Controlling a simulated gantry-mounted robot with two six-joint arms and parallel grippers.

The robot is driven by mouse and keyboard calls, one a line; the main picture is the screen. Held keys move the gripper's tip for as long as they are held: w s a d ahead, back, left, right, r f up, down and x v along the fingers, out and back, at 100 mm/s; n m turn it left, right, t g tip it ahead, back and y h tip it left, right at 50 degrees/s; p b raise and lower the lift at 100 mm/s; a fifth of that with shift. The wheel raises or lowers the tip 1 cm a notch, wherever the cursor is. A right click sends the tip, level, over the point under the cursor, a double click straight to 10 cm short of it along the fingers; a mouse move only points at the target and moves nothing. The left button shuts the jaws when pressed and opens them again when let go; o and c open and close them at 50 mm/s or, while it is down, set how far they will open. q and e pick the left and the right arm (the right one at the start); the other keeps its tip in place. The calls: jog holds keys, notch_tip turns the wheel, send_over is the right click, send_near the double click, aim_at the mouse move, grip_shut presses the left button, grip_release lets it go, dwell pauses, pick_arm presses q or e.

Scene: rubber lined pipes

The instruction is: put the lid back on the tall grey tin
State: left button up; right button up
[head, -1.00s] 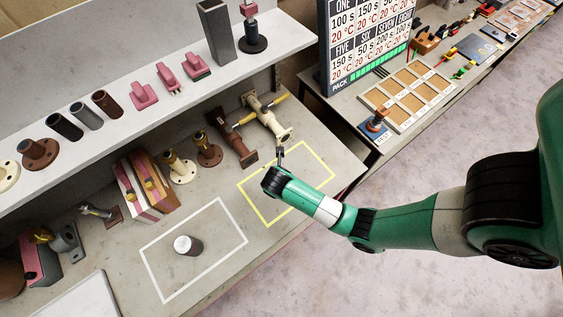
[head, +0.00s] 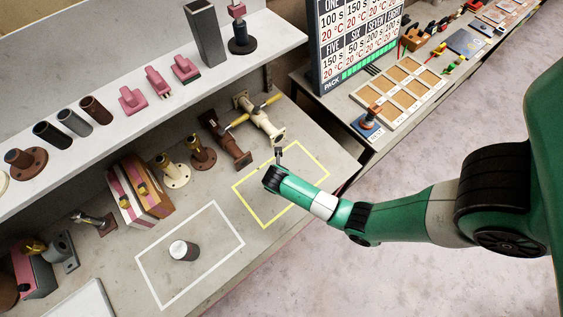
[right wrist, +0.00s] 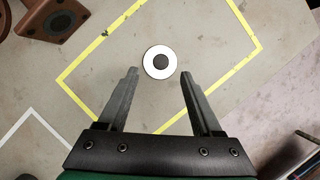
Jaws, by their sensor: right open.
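A short dark grey tin with a pale top (head: 184,251) stands upright inside the white outline on the bench. Whether its top is open is too small to tell. In the right wrist view, a round white disc with a dark round centre (right wrist: 149,66), which looks like the lid, lies inside the yellow outline. My right gripper (head: 279,153) is over the yellow outline and hides the disc in the head view. In the right wrist view its fingers (right wrist: 158,73) are open and apart, with the disc between and just beyond the tips. My left gripper is out of view.
The yellow outline (head: 236,190) and white outline (head: 152,276) mark mostly clear bench. Brown and cream flanged pipes (head: 226,143) lie behind the yellow outline. Flanged fittings and a pink-and-brown block (head: 141,190) stand along the back. A shelf (head: 140,88) overhangs the rear.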

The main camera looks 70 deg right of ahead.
jog(key=b+x, duration=0.2)
jog(key=x, duration=0.3)
jog(key=shift+d, duration=0.2)
dwell(0.3)
grip_shut()
